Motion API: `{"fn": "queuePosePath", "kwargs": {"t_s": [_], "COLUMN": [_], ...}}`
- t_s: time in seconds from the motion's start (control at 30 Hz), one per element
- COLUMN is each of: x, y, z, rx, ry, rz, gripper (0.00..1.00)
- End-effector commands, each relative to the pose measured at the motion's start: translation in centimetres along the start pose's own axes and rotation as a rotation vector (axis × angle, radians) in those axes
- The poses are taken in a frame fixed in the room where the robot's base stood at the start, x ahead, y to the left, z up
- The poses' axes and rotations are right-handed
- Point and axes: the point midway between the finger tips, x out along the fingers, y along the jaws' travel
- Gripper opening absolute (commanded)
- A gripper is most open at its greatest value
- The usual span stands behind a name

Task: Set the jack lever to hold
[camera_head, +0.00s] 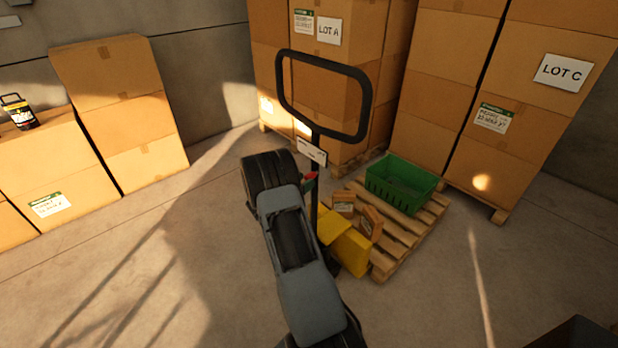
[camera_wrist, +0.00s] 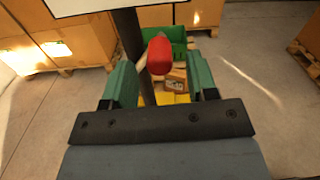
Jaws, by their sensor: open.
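The pallet jack has a black loop handle (camera_head: 325,96) on an upright post, with a white plate (camera_head: 311,150) near its top and a yellow body (camera_head: 346,246) at the floor. A lever with a red knob (camera_wrist: 159,54) sticks out from the post; a bit of red (camera_head: 311,176) shows past my arm in the head view. My gripper (camera_wrist: 160,82) is open, its green fingers on either side of the view, with the red knob between or just beyond the fingertips. I cannot tell whether they touch it.
A wooden pallet (camera_head: 408,240) behind the jack carries a green crate (camera_head: 402,184) and small boxes (camera_head: 369,222). Tall carton stacks stand behind, marked LOT A (camera_head: 328,30) and LOT C (camera_head: 562,73). More cartons (camera_head: 110,90) stand left. The floor in front is clear.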

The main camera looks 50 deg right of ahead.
Motion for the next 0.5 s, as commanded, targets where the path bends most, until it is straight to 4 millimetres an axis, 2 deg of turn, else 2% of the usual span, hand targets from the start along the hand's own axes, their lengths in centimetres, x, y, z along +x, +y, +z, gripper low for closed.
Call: {"fn": "queuePosePath", "kwargs": {"t_s": [0.2,0.5], "x": [2.2,2.8], "y": [0.0,0.0], "z": [0.0,0.0], "rx": [0.000,-0.001], "ry": [0.001,0.000], "rz": [-0.001,0.001], "gripper": [0.53,0.53]}}
